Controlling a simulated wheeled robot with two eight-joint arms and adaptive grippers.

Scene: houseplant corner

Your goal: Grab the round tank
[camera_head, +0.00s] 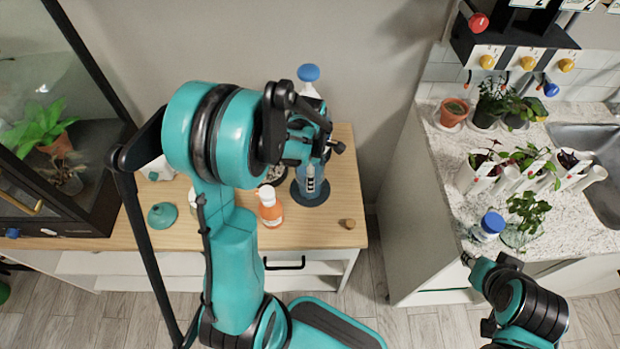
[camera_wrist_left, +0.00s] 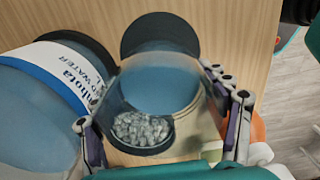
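The round tank (camera_wrist_left: 158,82) is a clear, bluish cylinder, seen nearly end-on in the left wrist view. It stands on a dark round mat (camera_wrist_left: 148,32) on the wooden cabinet; in the head view the tank (camera_head: 311,172) is partly hidden by my left gripper (camera_head: 310,150). In the left wrist view the fingers of my left gripper (camera_wrist_left: 165,115) are spread, one on each side of the tank. I cannot tell whether the pads touch it. My right gripper (camera_head: 469,260) is far right, near the counter, away from the tank; its fingers are too small to read.
A large labelled water bottle (camera_wrist_left: 40,100) with a blue cap (camera_head: 309,73) stands close beside the tank. A dish of grey pebbles (camera_wrist_left: 142,130) and an orange bottle (camera_head: 270,210) are near.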

